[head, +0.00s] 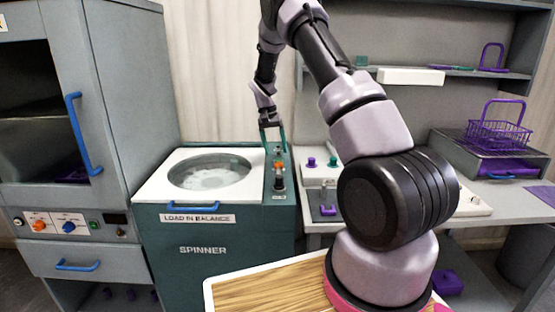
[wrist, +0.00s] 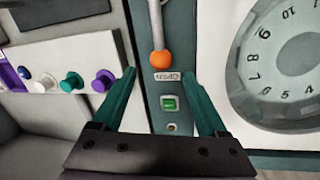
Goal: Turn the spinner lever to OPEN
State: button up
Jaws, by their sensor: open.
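The spinner (head: 215,250) is a green cabinet with a white top and a round window. Its narrow control panel (head: 290,200) is on the right. The spinner lever, a grey bar with an orange ball (wrist: 160,60), points toward the OPEN label (wrist: 167,77), the ball just beside it. The orange ball (head: 279,166) also shows small in the head view. My gripper (wrist: 159,74) has green fingers, spread apart and empty, one on each side of the ball and label in the picture. It (head: 273,148) is over the panel in the head view; contact cannot be told.
A green button (wrist: 169,104) sits below the label. The numbered round window (wrist: 290,65) lies to the right. A white control box (head: 318,172) with coloured knobs stands right of the spinner. A grey cabinet (head: 110,90) stands left. A purple basket (head: 498,135) is at right.

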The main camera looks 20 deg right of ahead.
jog(key=shift+w+a+r, duration=0.1)
jog(key=shift+a+r, duration=0.05)
jog(key=shift+r, duration=0.95)
jog(key=shift+w+a+r, duration=0.1)
jog(key=shift+a+r, duration=0.05)
jog(key=shift+r, duration=0.9)
jog(key=s+a+r+t+y, duration=0.1)
jog(key=s+r+t, duration=0.1)
jog(key=s+r, duration=0.8)
jog(key=s+a+r+t+y, duration=0.1)
jog(key=s+r+t+y, duration=0.1)
jog(key=s+r, duration=0.8)
jog(key=s+a+r+n+t, duration=0.1)
jog(key=s+r+t, duration=0.1)
jog(key=s, duration=0.7)
jog(key=s+a+r+t+y, duration=0.1)
jog(key=s+r, duration=0.3)
jog(key=s, duration=0.5)
jog(key=shift+a+n+t, duration=0.4)
jog(key=shift+a+t, duration=0.2)
